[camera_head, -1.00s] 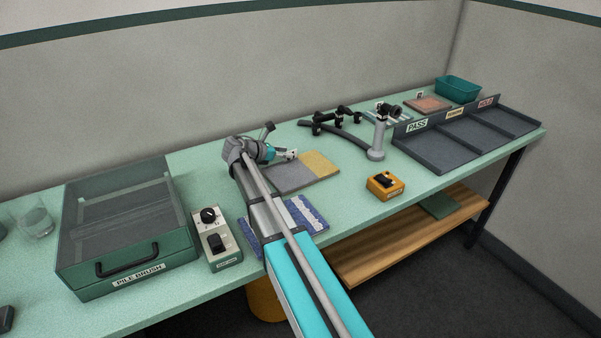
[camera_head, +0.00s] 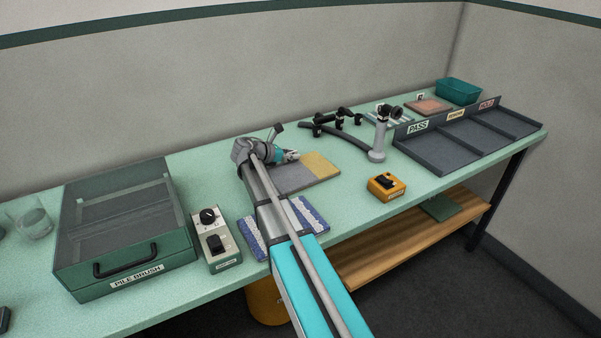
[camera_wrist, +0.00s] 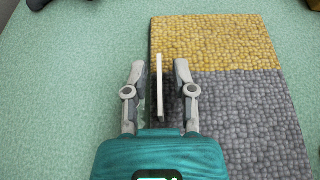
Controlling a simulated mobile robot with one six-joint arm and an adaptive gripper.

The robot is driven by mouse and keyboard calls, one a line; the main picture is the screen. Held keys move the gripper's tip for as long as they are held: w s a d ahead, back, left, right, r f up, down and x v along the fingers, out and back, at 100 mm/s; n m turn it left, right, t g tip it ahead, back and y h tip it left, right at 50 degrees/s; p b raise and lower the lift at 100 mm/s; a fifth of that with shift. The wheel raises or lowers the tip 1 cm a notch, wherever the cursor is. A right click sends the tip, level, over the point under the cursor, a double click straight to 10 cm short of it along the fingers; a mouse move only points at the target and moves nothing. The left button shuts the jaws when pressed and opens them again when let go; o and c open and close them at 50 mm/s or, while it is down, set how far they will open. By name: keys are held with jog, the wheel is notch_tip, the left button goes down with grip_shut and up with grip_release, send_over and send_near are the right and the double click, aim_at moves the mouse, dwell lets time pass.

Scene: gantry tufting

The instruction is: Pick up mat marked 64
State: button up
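A mat with a yellow half and a grey half (camera_head: 321,164) lies flat on the green table; it fills the right of the wrist view (camera_wrist: 215,42). A thin cream upright piece (camera_wrist: 160,88) stands at the mat's left edge in the wrist view. My gripper (camera_wrist: 159,70) is open, with one finger on each side of this piece and a gap to both. In the head view my gripper (camera_head: 291,156) is low at the mat's left side. No number is readable on the mat. A blue and white mat (camera_head: 309,216) lies partly hidden behind my arm.
A control box with a knob (camera_head: 216,240) and the green pile brush case (camera_head: 125,230) stand left of my arm. An orange switch box (camera_head: 386,186) and a grey stand (camera_head: 377,153) are right of the mat. A dark sorting tray (camera_head: 435,155) lies further right.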

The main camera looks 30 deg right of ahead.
aim_at(298, 169)
grip_shut()
jog(key=shift+r, duration=0.1)
notch_tip(298, 169, up, 3)
jog(key=p, duration=0.2)
jog(key=shift+f+p, duration=0.2)
jog(key=shift+p, duration=0.2)
jog(key=s+r+p, duration=1)
jog(key=s, duration=0.4)
jog(key=shift+a, duration=0.4)
